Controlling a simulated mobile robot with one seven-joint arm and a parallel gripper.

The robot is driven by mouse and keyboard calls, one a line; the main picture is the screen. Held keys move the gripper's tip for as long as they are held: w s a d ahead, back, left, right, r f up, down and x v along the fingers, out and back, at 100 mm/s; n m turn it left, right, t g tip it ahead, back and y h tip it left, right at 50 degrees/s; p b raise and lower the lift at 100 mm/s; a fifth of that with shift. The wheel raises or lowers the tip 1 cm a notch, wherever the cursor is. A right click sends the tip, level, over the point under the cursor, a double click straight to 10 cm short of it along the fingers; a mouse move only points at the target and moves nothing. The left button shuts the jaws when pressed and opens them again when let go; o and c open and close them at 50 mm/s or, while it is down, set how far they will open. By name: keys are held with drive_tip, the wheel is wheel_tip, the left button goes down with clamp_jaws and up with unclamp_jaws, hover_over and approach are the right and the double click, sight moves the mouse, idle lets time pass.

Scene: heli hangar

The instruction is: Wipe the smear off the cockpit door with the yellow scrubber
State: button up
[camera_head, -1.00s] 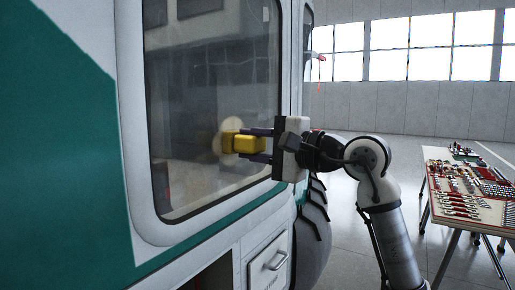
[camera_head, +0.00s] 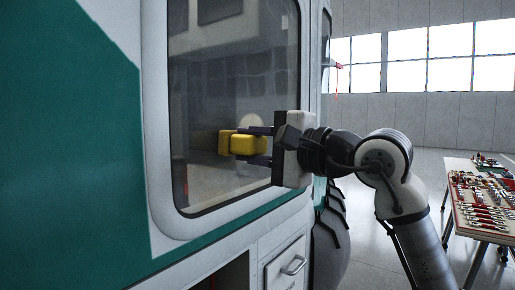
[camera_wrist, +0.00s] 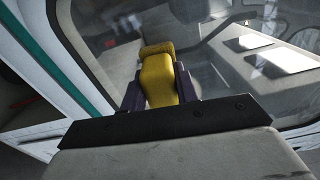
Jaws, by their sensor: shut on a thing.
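The yellow scrubber (camera_head: 243,144) is held between the two dark fingers of my gripper (camera_head: 245,147), which is shut on it. In the wrist view the scrubber (camera_wrist: 158,78) points out from between the fingers toward the glass. The cockpit door (camera_head: 158,170) has a large dark window with a white frame.
A table (camera_head: 461,166) with many small tools stands at the right. A drawer with a handle (camera_head: 293,265) is below the window, and a tyre (camera_head: 330,240) is behind it. Hangar floor is open between the vehicle and the table.

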drive_tip(key=shift+r+p, duration=0.75)
drive_tip(key=shift+r, duration=0.4)
drive_tip(key=w+d+p, duration=0.6)
drive_tip(key=w+d, duration=0.2)
drive_tip(key=w, duration=0.3)
drive_tip(key=shift+w+d, duration=0.2)
drive_tip(key=shift+w, duration=0.2)
drive_tip(key=shift+d+f, duration=0.1)
drive_tip(key=shift+f, duration=0.05)
drive_tip(key=shift+b+v, duration=0.45)
drive_tip(key=shift+v, duration=2.5)
